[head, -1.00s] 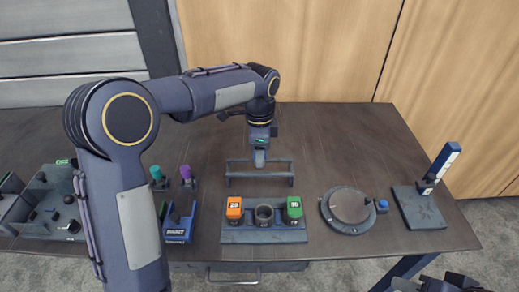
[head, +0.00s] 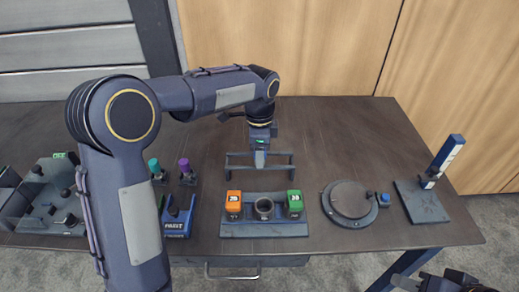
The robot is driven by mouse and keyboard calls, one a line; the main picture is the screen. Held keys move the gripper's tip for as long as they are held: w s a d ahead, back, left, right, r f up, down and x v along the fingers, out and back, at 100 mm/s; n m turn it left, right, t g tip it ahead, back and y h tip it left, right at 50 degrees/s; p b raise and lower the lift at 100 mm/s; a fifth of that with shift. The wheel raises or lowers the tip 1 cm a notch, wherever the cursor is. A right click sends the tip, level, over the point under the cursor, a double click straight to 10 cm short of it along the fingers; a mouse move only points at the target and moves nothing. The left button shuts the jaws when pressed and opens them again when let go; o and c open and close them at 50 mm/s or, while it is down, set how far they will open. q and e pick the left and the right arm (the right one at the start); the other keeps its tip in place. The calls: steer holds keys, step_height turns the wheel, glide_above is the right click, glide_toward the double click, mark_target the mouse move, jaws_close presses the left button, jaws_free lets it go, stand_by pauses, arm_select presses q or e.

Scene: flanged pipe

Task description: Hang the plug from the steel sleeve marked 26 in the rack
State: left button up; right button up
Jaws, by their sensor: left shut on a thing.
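The rack (head: 284,170) is a low dark frame behind the sleeve block. My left gripper (head: 260,147) points down over the middle of the rack. It is shut on a small grey thing, apparently the plug (head: 260,160), whose lower end is at the rack's rails; I cannot tell whether it touches them. The steel sleeve (head: 264,209) is the open grey ring in the middle of the block, and looks empty. Its number is not readable. My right gripper (head: 440,283) is only partly in view at the bottom right edge, its fingers unclear.
The sleeve block (head: 264,231) also carries an orange-topped piece (head: 233,204) and a green-topped piece (head: 294,203). To the right are a round flange (head: 349,203) and a blue-and-white post (head: 446,158). A blue holder (head: 177,220) and a grey tray (head: 48,214) stand left.

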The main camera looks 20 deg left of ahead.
arm_select(q)
steer(key=shift+s+f, duration=0.15)
steer(key=shift+f, duration=0.3)
stand_by(0.4)
